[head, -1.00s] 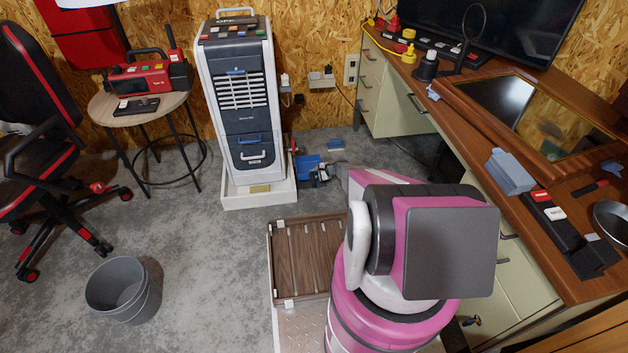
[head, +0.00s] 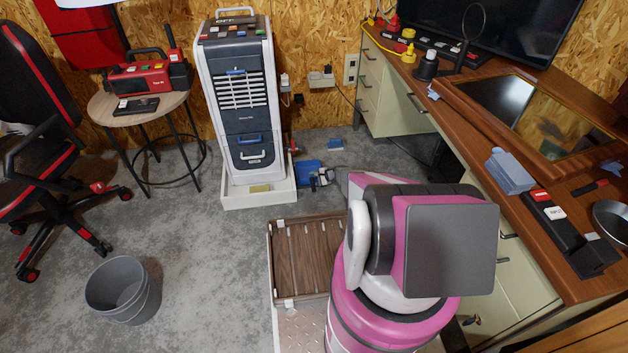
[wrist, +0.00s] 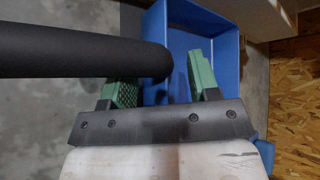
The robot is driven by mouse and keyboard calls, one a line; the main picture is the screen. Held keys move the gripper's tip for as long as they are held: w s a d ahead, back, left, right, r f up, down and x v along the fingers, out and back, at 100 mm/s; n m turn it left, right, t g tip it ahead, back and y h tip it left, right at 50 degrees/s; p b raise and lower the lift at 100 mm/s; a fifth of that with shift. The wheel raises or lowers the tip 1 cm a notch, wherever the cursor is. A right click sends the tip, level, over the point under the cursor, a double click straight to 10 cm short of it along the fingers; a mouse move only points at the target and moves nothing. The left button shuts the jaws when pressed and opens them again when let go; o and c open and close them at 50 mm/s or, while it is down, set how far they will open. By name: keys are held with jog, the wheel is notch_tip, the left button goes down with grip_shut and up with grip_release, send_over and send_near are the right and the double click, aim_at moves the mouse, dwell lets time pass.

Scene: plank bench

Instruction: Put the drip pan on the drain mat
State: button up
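The blue drip pan (head: 306,168) lies on the floor just right of the white cooler. It fills the upper middle of the wrist view (wrist: 203,30) as a shallow walled tray. My gripper (wrist: 160,78) is open, with its green-padded fingers apart at the pan's near end. The right finger overlaps the pan's interior in the picture; I cannot tell whether either finger touches it. A dark cylinder hides part of the left finger. The brown slatted panel (head: 322,256) with pale clips, in front of my arm, looks like the drain mat, but I cannot be sure.
The cooler (head: 240,110) stands in a white tray (head: 262,199) close beside the pan. A grey bin (head: 122,290) stands at left; floor between is clear.

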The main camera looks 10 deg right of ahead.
jog(key=shift+s+d+r, duration=0.15)
jog(key=shift+d+r, duration=0.1)
jog(key=shift+r, duration=0.1)
jog(key=v, duration=1.1)
jog(key=s+a+r+n+g+h, duration=0.1)
jog(key=s+a+r+n, duration=0.15)
jog(key=s+r, duration=0.4)
jog(key=s+a+r+n+g+h, duration=0.1)
jog(key=s+a+r+n+g, duration=0.15)
jog(key=r, duration=0.75)
jog(key=s+a+r+n+g+h, duration=0.1)
jog(key=s+a+r+n, duration=0.15)
jog(key=s+r, duration=0.4)
jog(key=s+r+n+h, duration=0.2)
jog(key=s+r+h, duration=0.1)
jog(key=s+r, duration=0.5)
jog(key=s+a+r+n+h, duration=0.1)
jog(key=s+r+n+h, duration=0.2)
jog(key=s+r, duration=0.6)
notch_tip(320, 180, up, 5)
jog(key=shift+s+a+f+h, duration=0.1)
jog(key=shift+s+a+h, duration=0.15)
jog(key=shift+h, duration=0.45)
